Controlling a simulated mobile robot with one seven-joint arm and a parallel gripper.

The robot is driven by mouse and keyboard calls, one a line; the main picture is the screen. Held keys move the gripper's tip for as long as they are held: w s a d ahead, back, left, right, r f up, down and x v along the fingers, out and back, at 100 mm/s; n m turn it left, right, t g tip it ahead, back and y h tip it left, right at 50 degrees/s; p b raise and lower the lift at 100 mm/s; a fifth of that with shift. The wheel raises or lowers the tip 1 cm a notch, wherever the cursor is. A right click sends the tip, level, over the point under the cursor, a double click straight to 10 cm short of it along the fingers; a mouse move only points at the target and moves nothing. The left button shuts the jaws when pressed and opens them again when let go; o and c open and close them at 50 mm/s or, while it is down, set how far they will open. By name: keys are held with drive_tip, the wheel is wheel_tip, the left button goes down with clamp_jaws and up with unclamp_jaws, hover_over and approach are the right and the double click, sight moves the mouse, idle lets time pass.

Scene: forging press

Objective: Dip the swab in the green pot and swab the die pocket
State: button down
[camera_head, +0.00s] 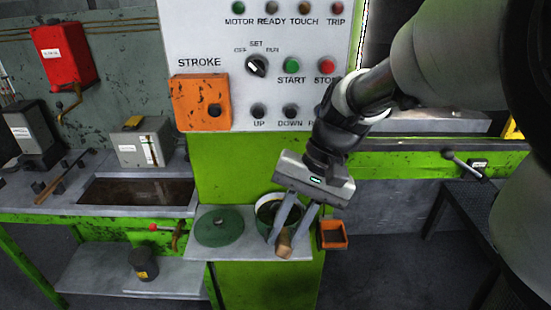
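My gripper (284,243) points down over the small shelf, with its two fingers spaced apart. A short wooden handle (284,247), likely the swab's, is between or just behind the fingertips. I cannot tell whether they press on it, and its swab end is not clear. The green pot (262,212) stands open on the shelf just behind the fingers, partly covered by them. Its contents look dark. I cannot make out the die pocket. My arm covers much of the press opening on the right.
A green round lid (219,227) lies on the shelf (245,250) left of the pot. An orange bin (333,236) hangs at the shelf's right. The control panel (230,40) rises behind. A lever (462,162) sticks out on the right. A dark trough (135,192) is at left.

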drive_tip(key=shift+r, duration=0.1)
drive_tip(key=shift+r+p, duration=3.2)
drive_tip(key=shift+r, duration=0.55)
